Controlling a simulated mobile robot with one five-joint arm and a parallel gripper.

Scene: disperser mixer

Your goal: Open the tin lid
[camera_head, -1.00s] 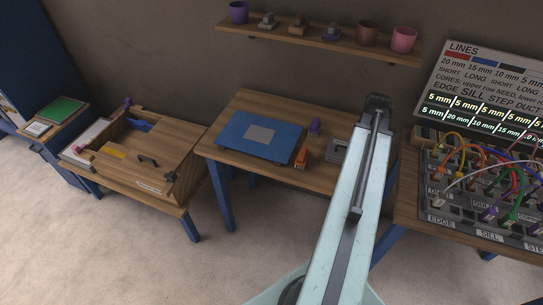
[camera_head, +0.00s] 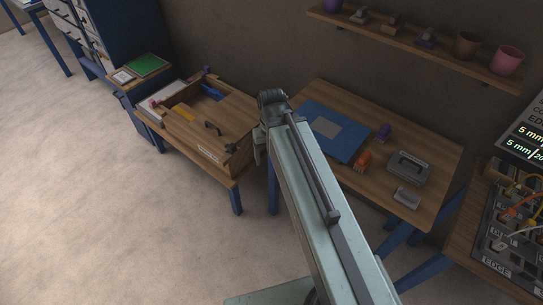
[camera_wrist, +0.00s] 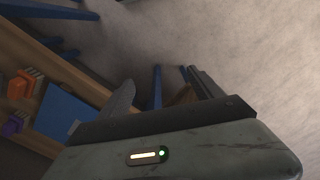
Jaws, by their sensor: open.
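A grey metal box with a dark handle on its lid (camera_head: 408,168), which looks like the tin, stands on the right part of the middle wooden table in the head view. Its lid looks shut. My gripper is mostly hidden behind my arm in the head view, near the left end of that table, well left of the box. In the wrist view my gripper (camera_wrist: 162,82) points down past the tables with its two fingers apart and nothing between them. The box does not show in the wrist view.
The middle table (camera_head: 440,150) also holds a blue mat (camera_head: 312,119), an orange block (camera_head: 363,161), a purple block (camera_head: 384,132) and a small light-grey piece (camera_head: 407,197). A wooden drawer box (camera_head: 215,150) stands left, a cable panel (camera_head: 505,240) right. A shelf (camera_head: 420,45) hangs above.

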